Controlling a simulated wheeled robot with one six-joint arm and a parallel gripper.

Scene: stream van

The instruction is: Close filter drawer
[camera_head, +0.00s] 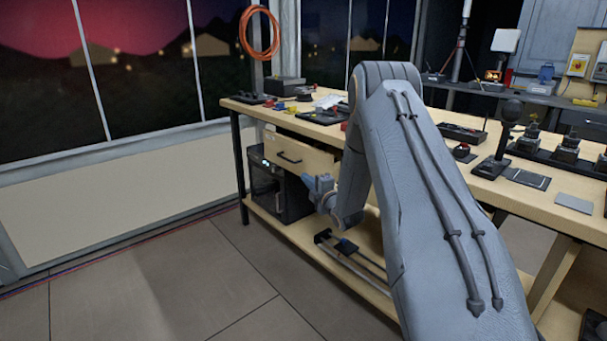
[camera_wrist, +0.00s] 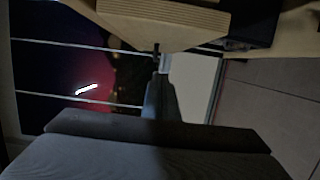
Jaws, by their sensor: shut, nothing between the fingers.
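The filter drawer (camera_head: 312,161) has a pale wooden front with a black bar handle (camera_head: 289,157). It sits under the left end of the workbench in the head view. Its front seems to stand out a little from the bench, but how far is hard to tell. My gripper (camera_head: 307,179) is shut and empty, just below and to the right of the handle. In the dark wrist view, my gripper (camera_wrist: 157,50) points toward a pale wooden panel (camera_wrist: 165,22), probably the drawer. I cannot tell whether they touch.
The workbench (camera_head: 262,110) carries several small tools and devices. A black box-like unit (camera_head: 265,188) stands below the drawer on the lower shelf (camera_head: 300,232). An orange hose coil (camera_head: 259,33) hangs by the window. The floor (camera_head: 150,285) at left is clear. My arm hides the bench's middle.

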